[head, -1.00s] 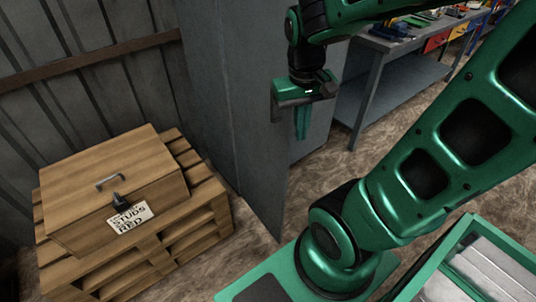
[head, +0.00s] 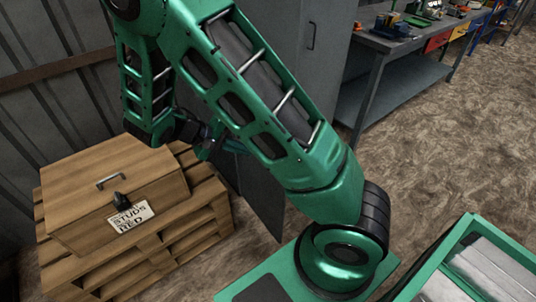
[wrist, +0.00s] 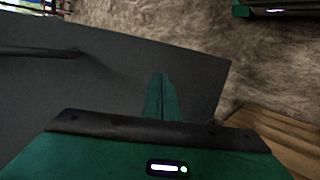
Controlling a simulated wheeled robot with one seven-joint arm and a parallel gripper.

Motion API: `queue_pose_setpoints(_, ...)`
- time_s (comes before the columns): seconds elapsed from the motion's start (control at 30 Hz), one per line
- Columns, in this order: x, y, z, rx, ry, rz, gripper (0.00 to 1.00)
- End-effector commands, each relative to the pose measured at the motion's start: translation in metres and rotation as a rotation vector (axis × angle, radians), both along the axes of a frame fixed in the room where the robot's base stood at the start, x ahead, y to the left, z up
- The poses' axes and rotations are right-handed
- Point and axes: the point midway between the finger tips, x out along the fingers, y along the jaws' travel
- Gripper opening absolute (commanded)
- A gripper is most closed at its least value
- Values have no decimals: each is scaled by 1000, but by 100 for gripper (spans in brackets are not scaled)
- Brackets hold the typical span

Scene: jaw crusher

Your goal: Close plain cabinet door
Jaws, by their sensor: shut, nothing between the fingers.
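The plain cabinet door (head: 258,195) stands swung open from the grey cabinet (head: 283,32) as a dark grey panel. Its lower part shows below my arm in the head view, and the arm hides its upper part. In the wrist view the door (wrist: 95,100) fills the left and middle, with a dark bar on its face at the left. My gripper (wrist: 160,80) is shut and empty, its fingers in front of the door's face near the free edge. I cannot tell whether they touch it.
A wooden box (head: 110,185) with a label sits on a pallet (head: 190,240) left of the door, close to my wrist. A workbench (head: 385,60) with tools stands at the back right. The floor (head: 440,130) right of the door is clear.

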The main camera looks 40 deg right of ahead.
Motion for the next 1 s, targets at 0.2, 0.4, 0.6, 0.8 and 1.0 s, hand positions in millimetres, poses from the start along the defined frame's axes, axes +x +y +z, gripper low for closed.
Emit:
queue_pose_setpoints(0.2, 2, 12, -29, -246, 26, 30, 0)
queue_pose_setpoints(0.4, 0, 27, -48, -470, 5, 71, 0)
queue_pose_setpoints(0.6, -5, 41, -61, -645, -39, 113, 0)
queue_pose_setpoints(0.8, -8, 48, -66, -728, -69, 135, 0)
queue_pose_setpoints(1.0, -9, 36, -66, -740, -72, 135, 0)
